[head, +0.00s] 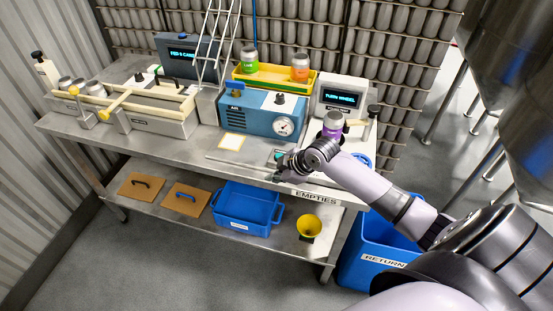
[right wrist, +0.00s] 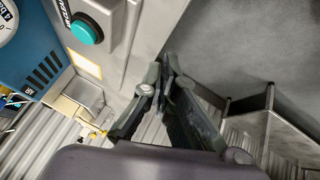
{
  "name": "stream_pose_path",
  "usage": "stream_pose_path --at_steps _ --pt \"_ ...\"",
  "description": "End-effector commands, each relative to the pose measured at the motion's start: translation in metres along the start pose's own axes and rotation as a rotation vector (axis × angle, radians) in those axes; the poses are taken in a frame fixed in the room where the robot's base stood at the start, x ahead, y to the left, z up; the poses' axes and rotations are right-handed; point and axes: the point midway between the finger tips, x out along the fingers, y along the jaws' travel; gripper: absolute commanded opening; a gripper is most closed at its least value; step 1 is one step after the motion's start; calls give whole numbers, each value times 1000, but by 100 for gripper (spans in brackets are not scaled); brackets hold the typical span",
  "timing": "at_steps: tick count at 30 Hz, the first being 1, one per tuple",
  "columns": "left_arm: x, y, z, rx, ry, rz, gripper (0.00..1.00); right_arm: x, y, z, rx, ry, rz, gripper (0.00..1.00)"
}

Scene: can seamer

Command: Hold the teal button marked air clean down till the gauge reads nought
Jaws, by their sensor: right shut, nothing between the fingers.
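Part of the dial shows in the right wrist view (right wrist: 6,20). My right gripper (head: 281,163) is shut and empty near the bench's front edge. Its fingertips (right wrist: 166,68) are beside the teal button, apart from it. My left gripper is not in view.
A purple-labelled jar (head: 333,124) stands by the white machine reading TURN WHEEL (head: 342,97), close to my right arm. A yellow tray (head: 276,81) with two jars sits behind the blue box.

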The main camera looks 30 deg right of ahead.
Motion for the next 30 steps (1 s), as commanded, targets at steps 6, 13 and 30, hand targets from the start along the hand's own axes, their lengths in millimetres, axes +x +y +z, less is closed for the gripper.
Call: stream_pose_path --at_steps 6,13,30 --pt "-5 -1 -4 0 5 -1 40 -48 84 -31 -144 74 68 0" --pt "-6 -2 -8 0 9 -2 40 -78 122 -46 -215 112 106 0" --pt "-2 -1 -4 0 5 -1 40 -78 126 -46 -223 119 111 0"
